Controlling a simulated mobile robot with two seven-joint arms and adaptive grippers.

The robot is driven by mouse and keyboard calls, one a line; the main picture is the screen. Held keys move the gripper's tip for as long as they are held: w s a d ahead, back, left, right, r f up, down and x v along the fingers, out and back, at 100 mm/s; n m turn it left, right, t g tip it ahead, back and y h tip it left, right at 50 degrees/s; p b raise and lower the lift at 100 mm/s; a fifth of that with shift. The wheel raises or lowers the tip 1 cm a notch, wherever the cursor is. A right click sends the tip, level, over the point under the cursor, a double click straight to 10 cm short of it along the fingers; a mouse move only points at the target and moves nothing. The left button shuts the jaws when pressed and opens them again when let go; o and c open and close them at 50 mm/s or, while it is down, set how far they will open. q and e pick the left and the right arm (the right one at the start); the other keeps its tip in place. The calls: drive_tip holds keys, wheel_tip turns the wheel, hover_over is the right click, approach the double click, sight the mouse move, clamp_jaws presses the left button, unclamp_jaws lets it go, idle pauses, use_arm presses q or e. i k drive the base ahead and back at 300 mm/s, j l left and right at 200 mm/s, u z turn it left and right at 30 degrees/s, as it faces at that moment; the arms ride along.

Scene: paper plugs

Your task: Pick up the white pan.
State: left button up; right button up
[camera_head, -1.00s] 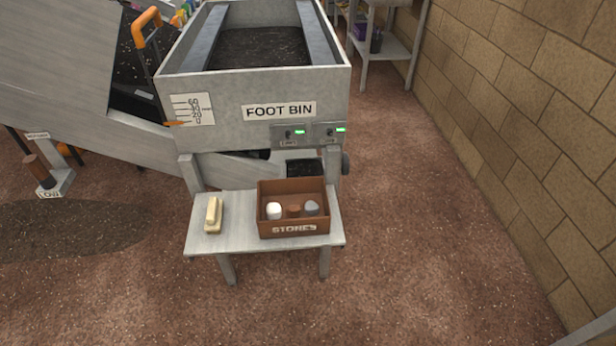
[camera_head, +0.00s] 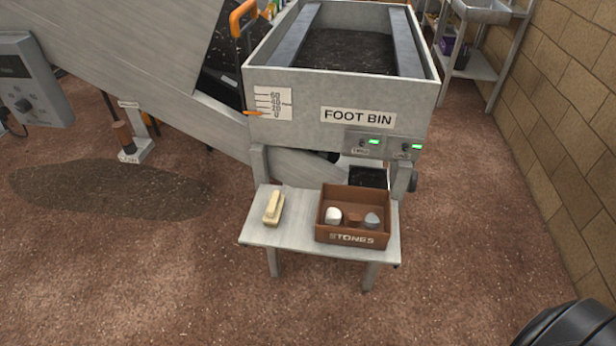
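I cannot make out a white pan in the head view. A small cream block-like object (camera_head: 273,208) with a paler top lies on the left of the low grey table (camera_head: 285,236); it is too small to tell what it is. Neither of my grippers is in view. A dark rounded part at the lower right corner looks like part of my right arm.
A brown box marked STONES (camera_head: 351,238) holds a white, a brown and a grey stone. A dark patch (camera_head: 105,190) lies on the floor. A brick wall (camera_head: 575,150) is at right. The front floor is clear.

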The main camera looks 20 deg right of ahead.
sight(371, 177)
drive_tip(key=l+u, duration=0.25)
drive_tip(key=l, duration=0.2)
drive_tip(key=l+u, duration=0.3)
drive_tip(key=l, duration=0.2)
drive_tip(key=l+u, duration=0.25)
drive_tip(key=l, duration=0.25)
drive_tip(key=k+l+u, duration=0.1)
drive_tip(key=l+u, duration=0.2)
drive_tip(key=l, duration=0.15)
drive_tip(key=k+l+u, duration=0.25)
drive_tip(key=l, duration=0.2)
drive_tip(key=l+u, duration=0.3)
drive_tip(key=l, duration=0.15)
drive_tip(key=k+j, duration=0.05)
